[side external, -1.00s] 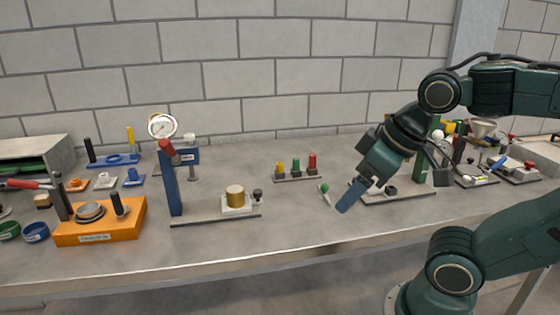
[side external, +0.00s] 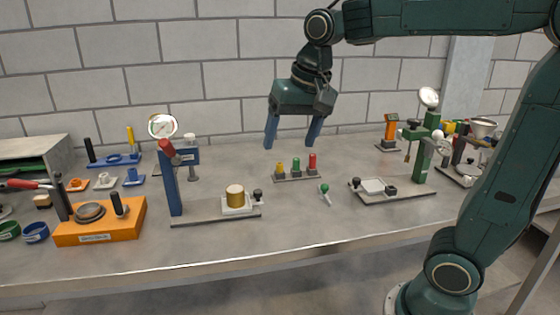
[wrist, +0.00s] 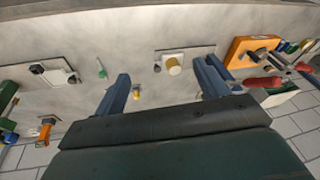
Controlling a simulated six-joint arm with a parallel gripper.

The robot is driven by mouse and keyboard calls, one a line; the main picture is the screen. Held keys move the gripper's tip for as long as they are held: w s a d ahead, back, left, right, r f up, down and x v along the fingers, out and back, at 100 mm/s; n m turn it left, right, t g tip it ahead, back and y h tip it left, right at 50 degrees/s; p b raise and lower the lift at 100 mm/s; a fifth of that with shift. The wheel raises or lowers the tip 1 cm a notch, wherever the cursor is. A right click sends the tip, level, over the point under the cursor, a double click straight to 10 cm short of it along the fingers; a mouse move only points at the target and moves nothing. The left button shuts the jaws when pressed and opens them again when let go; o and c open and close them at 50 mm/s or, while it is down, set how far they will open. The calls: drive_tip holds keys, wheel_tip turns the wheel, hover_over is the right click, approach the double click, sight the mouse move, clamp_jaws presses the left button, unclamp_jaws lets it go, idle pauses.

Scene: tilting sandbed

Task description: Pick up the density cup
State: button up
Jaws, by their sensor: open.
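My gripper (side external: 291,142) is open and empty, pointing down above the back of the bench, over the small rack of coloured pegs. I cannot surely tell which thing is the density cup. A gold-brown cylinder (side external: 235,196) stands upright on a white square plate of the blue-posted stand, lower and left of my gripper. The cylinder also shows in the wrist view (wrist: 173,66), in front of my blue fingers and apart from them.
The blue post with a dial gauge (side external: 162,126) stands left of the cylinder. An orange block (side external: 98,225) lies farther left. A rack with yellow, green and red pegs (side external: 296,176) is below my gripper. A green stand (side external: 423,157) is at right. Bench front is clear.

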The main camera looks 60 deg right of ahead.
drive_tip(key=w+d+f+m+g, duration=0.25)
drive_tip(key=w+m, duration=0.25)
drive_tip(key=w, duration=0.7)
drive_tip(key=m, duration=0.5)
hover_over(235, 188)
wheel_tip(235, 188, down, 8)
drive_tip(key=shift+g, duration=0.45)
drive_tip(key=shift+f, duration=4.2)
drive_tip(key=shift+s+f, duration=0.1)
drive_tip(key=shift+f, duration=2.5)
drive_tip(key=shift+c, duration=0.2)
